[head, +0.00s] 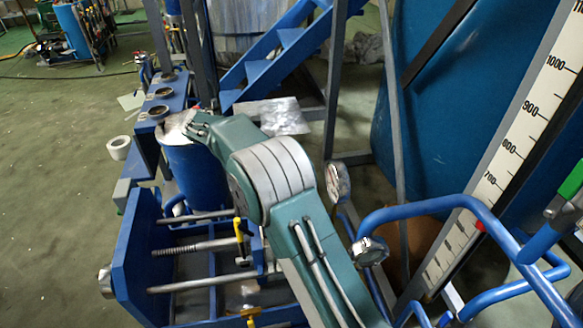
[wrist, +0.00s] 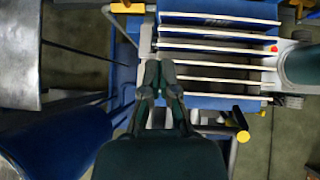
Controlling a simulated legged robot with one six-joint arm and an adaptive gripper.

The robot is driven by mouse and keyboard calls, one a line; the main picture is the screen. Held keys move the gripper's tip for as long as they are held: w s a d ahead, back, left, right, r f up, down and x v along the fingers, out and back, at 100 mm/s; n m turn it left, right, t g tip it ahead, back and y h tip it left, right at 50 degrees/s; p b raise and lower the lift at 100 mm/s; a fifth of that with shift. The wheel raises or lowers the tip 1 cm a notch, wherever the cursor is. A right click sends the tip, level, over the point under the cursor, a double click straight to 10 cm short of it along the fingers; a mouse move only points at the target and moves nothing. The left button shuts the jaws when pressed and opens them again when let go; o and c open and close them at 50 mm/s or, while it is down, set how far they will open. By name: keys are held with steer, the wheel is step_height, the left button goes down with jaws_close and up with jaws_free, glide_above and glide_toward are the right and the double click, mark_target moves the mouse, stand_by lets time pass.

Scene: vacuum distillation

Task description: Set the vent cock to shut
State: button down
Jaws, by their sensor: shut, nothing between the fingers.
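My gripper (wrist: 160,74) shows in the wrist view with its two fingers together and nothing between them. It points over a blue frame with several pale bars. A valve handle with a yellow end (wrist: 242,136) is below and to the right of the fingers, apart from them. In the head view a yellow handle (head: 239,228) stands among metal rods, left of my arm. A green handle (head: 568,181) shows at the far right edge. I cannot tell which of these is the vent cock, or its setting. My fingers cannot be made out in the head view.
A blue drum (head: 193,170) stands behind the blue rod frame (head: 140,265). A tall scale (head: 520,125) leans by a blue tank (head: 440,110).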

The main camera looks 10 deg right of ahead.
steer(key=x, duration=0.5)
steer(key=shift+w+a+f, duration=0.1)
steer(key=shift+a+f, duration=0.1)
steer(key=shift+f, duration=0.3)
steer(key=d, duration=0.2)
steer(key=d+f, duration=0.1)
steer(key=d, duration=0.1)
steer(key=d+f, duration=0.1)
steer(key=shift+w+d+f, duration=0.2)
steer(key=shift+w+d, duration=0.15)
steer(key=shift+d, duration=0.05)
steer(key=shift+w+d, duration=0.15)
steer(key=shift+d, duration=0.25)
steer(key=shift+d, duration=0.2)
